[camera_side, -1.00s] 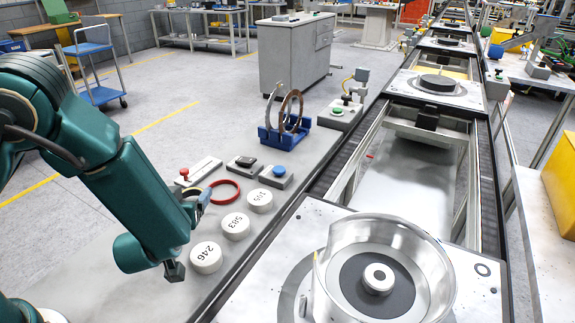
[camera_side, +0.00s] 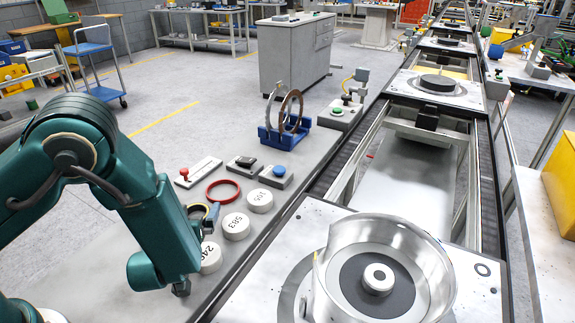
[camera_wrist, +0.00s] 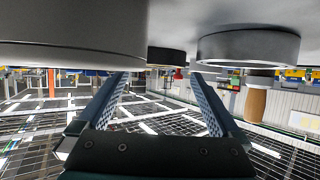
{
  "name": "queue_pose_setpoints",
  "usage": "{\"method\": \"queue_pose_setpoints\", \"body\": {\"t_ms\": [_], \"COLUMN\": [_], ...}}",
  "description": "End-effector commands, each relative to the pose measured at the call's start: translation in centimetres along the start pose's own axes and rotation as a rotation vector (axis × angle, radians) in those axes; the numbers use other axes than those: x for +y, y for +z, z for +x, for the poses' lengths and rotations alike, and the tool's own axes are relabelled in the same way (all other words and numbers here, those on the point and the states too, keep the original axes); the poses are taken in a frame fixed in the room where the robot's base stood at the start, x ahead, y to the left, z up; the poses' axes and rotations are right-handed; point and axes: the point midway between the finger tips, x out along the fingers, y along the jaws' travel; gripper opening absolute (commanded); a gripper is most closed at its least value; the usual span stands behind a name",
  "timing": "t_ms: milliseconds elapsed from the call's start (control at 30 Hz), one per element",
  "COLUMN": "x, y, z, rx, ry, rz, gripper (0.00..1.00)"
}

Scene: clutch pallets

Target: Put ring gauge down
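Several rings show in the side view, and I cannot tell for sure which is the ring gauge. A red ring (camera_side: 239,189) lies flat on the grey bench. A bronze ring (camera_side: 301,106) and a silver ring (camera_side: 267,110) stand upright in a blue stand (camera_side: 285,138). In the wrist view, which is upside down, my gripper's two fingers (camera_wrist: 158,102) are apart with nothing visible between them. Whether the fingers touch the yellow and dark ring is hidden in the side view.
White numbered pucks (camera_side: 236,226) stand close to my gripper; one is partly covered by my arm. A red-knob box (camera_side: 198,172), a black-button box (camera_side: 242,163) and a blue-button box (camera_side: 276,175) sit behind.

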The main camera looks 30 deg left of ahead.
Motion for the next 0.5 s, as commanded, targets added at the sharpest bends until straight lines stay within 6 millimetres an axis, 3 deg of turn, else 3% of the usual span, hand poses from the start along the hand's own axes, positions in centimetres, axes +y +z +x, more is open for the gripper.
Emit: {"method": "queue_pose_setpoints", "body": {"t_ms": [167,500], "x": [0.1,0.1], "y": [0.0,0.0], "z": [-1.3,-7.6], "rx": [0.0,0.001], "ry": [0.005,0.011], "rz": [0.001,0.0], "gripper": [1.0,1.0]}}
